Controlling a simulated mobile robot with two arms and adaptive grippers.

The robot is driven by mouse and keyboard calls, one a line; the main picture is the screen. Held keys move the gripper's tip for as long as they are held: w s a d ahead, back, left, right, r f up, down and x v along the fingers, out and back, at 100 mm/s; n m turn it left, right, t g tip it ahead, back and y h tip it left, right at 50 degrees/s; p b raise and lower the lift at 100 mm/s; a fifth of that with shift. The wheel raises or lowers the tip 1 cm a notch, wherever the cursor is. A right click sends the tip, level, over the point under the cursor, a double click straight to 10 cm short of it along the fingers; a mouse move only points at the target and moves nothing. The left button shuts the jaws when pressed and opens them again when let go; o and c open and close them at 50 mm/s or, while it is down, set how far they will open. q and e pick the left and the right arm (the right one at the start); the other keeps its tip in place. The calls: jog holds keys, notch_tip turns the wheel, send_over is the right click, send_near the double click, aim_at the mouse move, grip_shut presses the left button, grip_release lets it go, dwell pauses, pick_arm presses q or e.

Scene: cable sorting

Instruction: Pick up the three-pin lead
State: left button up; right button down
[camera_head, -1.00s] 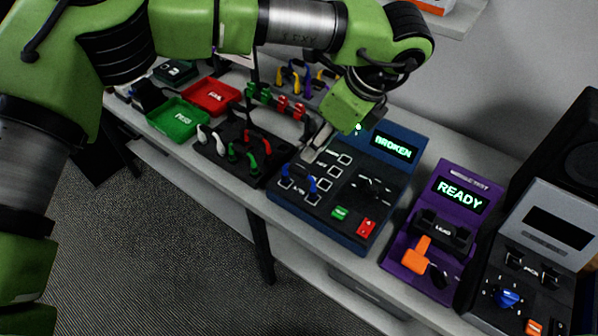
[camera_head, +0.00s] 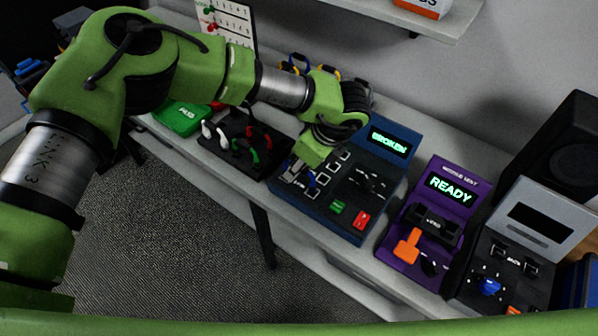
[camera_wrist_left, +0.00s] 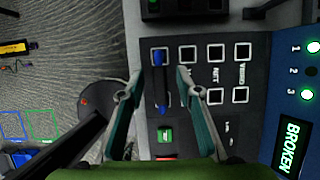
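A blue lead (camera_head: 310,180) arches over sockets at the left end of the blue tester (camera_head: 360,232), whose screen reads BROKEN. My left gripper (camera_head: 293,172) is low over that end and partly covers the lead. In the left wrist view the blue lead (camera_wrist_left: 158,75) stands between the two spread fingers of my left gripper (camera_wrist_left: 160,72), with a gap on each side. The lead's pins are hidden, so I cannot count them. My right gripper is not in view.
Left of the tester, a black holder (camera_head: 212,146) carries white, green and red leads; a green tray (camera_head: 180,118) lies beyond. A purple tester (camera_head: 400,245) reading READY stands to the right. In the wrist view, lights 1 and 3 are green and 2 is dark.

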pick_arm(q)
grip_shut()
